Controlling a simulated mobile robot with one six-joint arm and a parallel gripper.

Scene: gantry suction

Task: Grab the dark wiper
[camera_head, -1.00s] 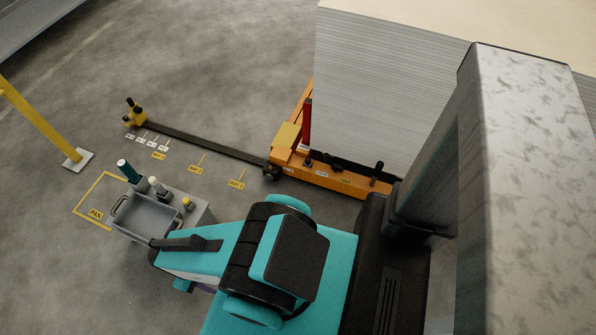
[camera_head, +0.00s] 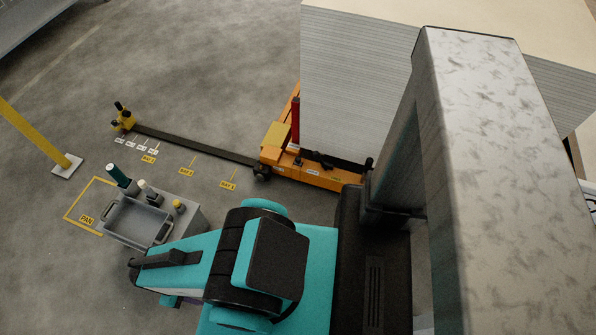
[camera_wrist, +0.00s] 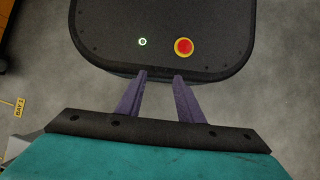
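I cannot pick out a wiper with certainty. The dark green cylinder is the darkest of these. In the head view my arm lies just below the caddy and mostly hides the gripper.
A yellow floor outline marked PAN (camera_head: 86,220) lies left of the caddy. A dark rail (camera_head: 195,145) with bay labels runs to an orange pallet truck (camera_head: 310,172) under a tall sheet stack (camera_head: 350,90). A yellow post (camera_head: 35,133) stands at left. Floor between is clear.

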